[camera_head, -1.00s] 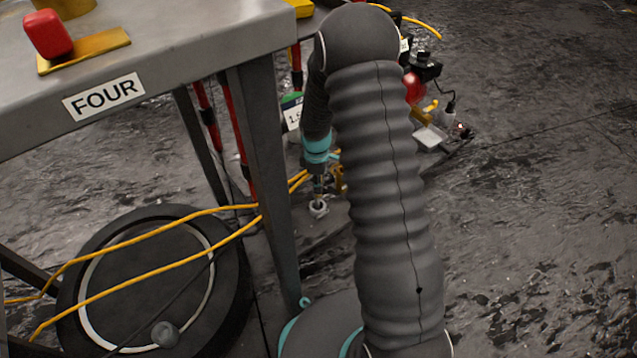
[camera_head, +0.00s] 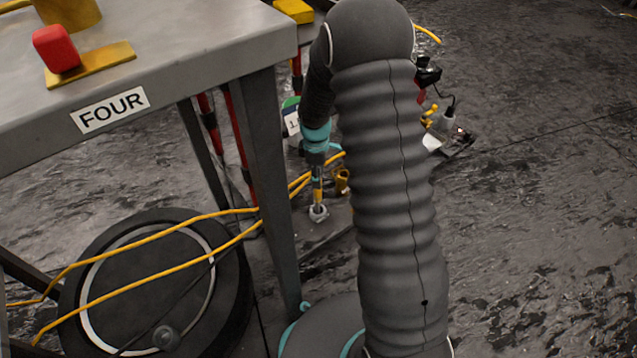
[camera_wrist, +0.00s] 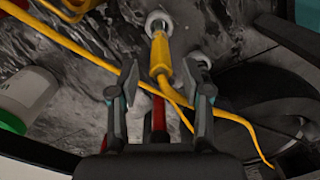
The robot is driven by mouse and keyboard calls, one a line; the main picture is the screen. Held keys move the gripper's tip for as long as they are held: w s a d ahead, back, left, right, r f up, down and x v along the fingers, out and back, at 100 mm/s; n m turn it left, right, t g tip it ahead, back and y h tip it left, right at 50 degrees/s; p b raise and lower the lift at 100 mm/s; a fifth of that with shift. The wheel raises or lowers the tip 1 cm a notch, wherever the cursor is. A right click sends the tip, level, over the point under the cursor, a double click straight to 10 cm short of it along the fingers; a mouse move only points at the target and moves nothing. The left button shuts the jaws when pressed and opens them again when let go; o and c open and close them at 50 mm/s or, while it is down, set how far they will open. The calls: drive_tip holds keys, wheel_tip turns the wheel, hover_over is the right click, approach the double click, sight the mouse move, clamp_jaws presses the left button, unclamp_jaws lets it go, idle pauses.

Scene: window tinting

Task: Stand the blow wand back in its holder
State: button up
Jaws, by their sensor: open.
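The blow wand (camera_wrist: 160,58) has a yellow handle and a yellow hose trailing from its near end. In the wrist view, its far end meets a pale round holder (camera_wrist: 153,15). In the head view the yellow wand (camera_head: 317,174) stands roughly upright below my wrist, with its lower end at the pale holder (camera_head: 318,212) on the floor. How deep it sits is not clear. My gripper (camera_wrist: 168,80) is open, its fingers on either side of the wand's near end, with visible gaps. In the head view the fingers are hard to make out.
A grey table (camera_head: 190,45) marked FOUR stands left, its leg (camera_head: 268,170) close to my gripper. Yellow hoses (camera_head: 150,240) cross a dark round object (camera_head: 150,285). A white-and-green container (camera_wrist: 28,95) lies near in the wrist view. Open floor (camera_head: 540,200) is to the right.

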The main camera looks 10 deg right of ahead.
wheel_tip(320, 180, up, 6)
drive_tip(key=shift+w+r+p, duration=0.1)
drive_tip(key=shift+p, duration=0.2)
drive_tip(key=s+r+m+t, duration=0.1)
drive_tip(key=s+r+m, duration=0.3)
drive_tip(key=r, duration=0.5)
drive_tip(key=s+r+m+t, duration=0.1)
drive_tip(key=s+r+m, duration=0.1)
drive_tip(key=s+r, duration=0.55)
drive_tip(key=s+r+m+t, duration=0.2)
drive_tip(key=s+r+m, duration=0.1)
drive_tip(key=s, duration=0.5)
drive_tip(key=s+r+m+t, duration=0.1)
drive_tip(key=s+r+m, duration=0.3)
drive_tip(key=s, duration=0.5)
drive_tip(key=shift+s+r+t, duration=0.15)
drive_tip(key=shift+r+t, duration=0.25)
drive_tip(key=shift+r, duration=0.55)
